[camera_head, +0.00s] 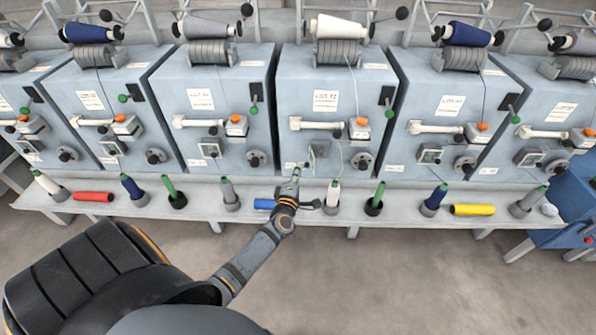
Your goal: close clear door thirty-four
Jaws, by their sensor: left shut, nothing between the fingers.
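A small clear door (319,149) is on the lower front of the middle blue-grey spinning unit (290,95). It looks swung out from the face, unlike the flat square windows on the units beside it. The number thirty-four cannot be read on the small labels. My left gripper (293,178) is shut and empty, pointing up toward the unit, just below and left of the door. I cannot tell if it touches anything. My right gripper is not in view.
A grey shelf (100,213) runs along the front below the units. It carries several bobbins on pegs, a red tube (93,196), a blue tube (264,204) and a yellow tube (473,209). A blue cart (572,205) stands at right. The floor in front is clear.

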